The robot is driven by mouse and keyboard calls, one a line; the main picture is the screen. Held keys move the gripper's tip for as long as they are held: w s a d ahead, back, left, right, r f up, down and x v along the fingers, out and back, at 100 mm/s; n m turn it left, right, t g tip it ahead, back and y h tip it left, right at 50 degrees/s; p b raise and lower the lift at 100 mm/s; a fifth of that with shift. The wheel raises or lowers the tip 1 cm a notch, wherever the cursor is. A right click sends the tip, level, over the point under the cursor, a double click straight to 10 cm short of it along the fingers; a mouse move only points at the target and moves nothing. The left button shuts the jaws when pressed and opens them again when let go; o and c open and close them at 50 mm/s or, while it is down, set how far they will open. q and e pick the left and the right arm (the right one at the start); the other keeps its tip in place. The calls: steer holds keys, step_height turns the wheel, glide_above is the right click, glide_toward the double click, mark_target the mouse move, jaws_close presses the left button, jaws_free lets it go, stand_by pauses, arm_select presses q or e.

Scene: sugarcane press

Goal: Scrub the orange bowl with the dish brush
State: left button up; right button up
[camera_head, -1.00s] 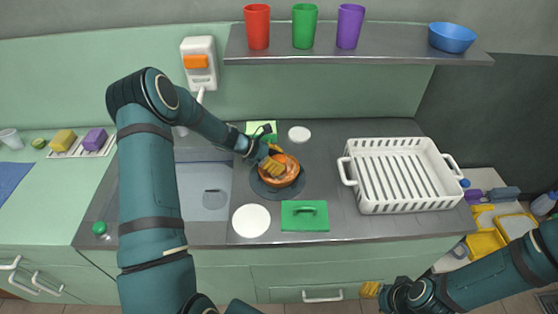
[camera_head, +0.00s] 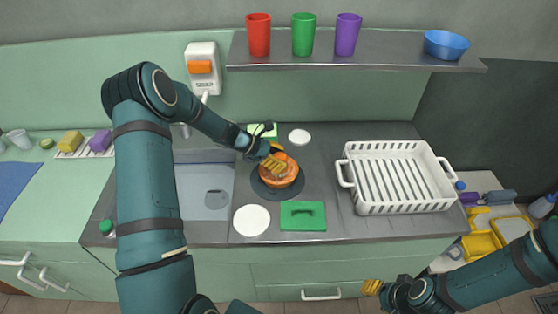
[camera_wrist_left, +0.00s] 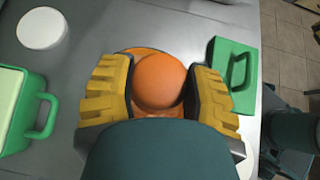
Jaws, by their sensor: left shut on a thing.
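The orange bowl (camera_head: 291,181) sits on a dark round mat on the counter, right of the sink. My left gripper (camera_head: 275,163) reaches over the bowl with its yellow fingers pointing down. In the left wrist view, my left gripper (camera_wrist_left: 160,88) is shut on a round orange knob (camera_wrist_left: 158,78), which looks like the top of the dish brush. The brush's lower part is hidden, so contact with the bowl cannot be told. My right gripper (camera_head: 372,287) is low in front of the counter, away from the bowl; its finger opening is unclear.
A white dish rack (camera_head: 345,172) stands right of the bowl. A green lidded block (camera_head: 303,226) and white disc (camera_head: 252,220) lie in front. A small white disc (camera_head: 299,136) lies behind. The sink (camera_head: 205,190) is to the left. Cups and a blue bowl (camera_head: 447,44) stand on the shelf.

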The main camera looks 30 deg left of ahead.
arm_select(q)
steer(key=shift+r+p, duration=1.1)
steer(key=shift+r, duration=0.8)
